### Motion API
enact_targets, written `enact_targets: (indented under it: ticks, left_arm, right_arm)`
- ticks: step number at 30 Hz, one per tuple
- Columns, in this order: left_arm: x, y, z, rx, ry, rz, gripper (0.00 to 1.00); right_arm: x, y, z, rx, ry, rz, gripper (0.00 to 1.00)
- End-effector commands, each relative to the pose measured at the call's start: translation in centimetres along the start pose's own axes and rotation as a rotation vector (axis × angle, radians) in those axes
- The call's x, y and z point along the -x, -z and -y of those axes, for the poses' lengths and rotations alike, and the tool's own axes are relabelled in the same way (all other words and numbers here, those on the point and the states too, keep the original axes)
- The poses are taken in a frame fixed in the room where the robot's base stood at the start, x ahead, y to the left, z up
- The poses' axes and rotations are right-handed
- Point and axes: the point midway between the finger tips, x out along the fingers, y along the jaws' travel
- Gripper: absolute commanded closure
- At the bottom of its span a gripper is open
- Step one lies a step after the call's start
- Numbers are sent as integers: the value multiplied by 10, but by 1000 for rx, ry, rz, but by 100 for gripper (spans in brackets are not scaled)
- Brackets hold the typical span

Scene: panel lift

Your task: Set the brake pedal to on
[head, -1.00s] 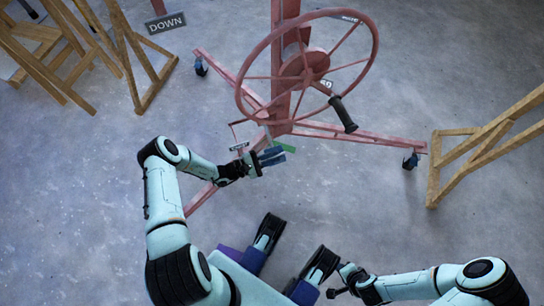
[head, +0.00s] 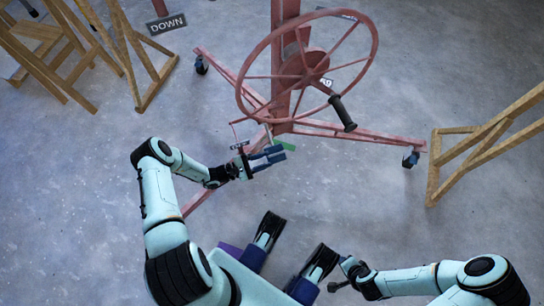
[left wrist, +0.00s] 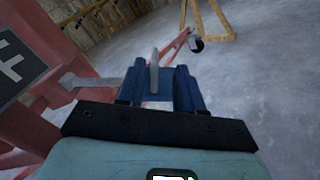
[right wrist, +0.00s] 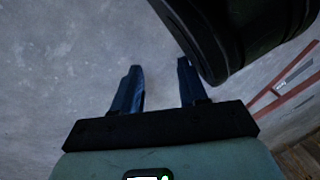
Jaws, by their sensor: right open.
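The red stand with a handwheel (head: 307,70) is ahead of me. In the left wrist view a thin grey lever-like part (left wrist: 154,70) shows upright between the fingers (left wrist: 157,75), which look apart; a blue surface fills the gap. I cannot tell whether this is the brake pedal or whether the fingers touch it. A dark sign (left wrist: 12,68) with white letters is at left. My right gripper (right wrist: 157,75) is open and empty.
Red legs of the stand with casters (head: 410,159) spread over the grey floor. Wooden trestles (head: 475,150) stand at right and at left (head: 60,60). A DOWN sign (head: 166,23) is at upper left. The floor in front is mostly clear.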

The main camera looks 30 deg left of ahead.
Motion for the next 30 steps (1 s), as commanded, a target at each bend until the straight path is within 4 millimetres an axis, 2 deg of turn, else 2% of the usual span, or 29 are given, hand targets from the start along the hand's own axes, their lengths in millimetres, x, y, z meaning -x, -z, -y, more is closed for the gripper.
enact_targets:
  ticks: [1,6,12,18,30]
  left_arm:
    - [14,-1,-1,1,-1,-4,64]
    - [51,-1,0,1,0,-1,64]
    - [80,-1,1,1,3,2,64]
    - [90,-1,2,2,3,3,64]
    - [90,-1,2,2,4,3,64]
  right_arm:
    - [5,4,4,4,6,-13,57]
    - [12,14,11,12,20,-47,57]
    - [16,20,16,17,30,-67,57]
    - [17,22,18,19,32,-72,57]
    - [17,22,18,18,32,-72,57]
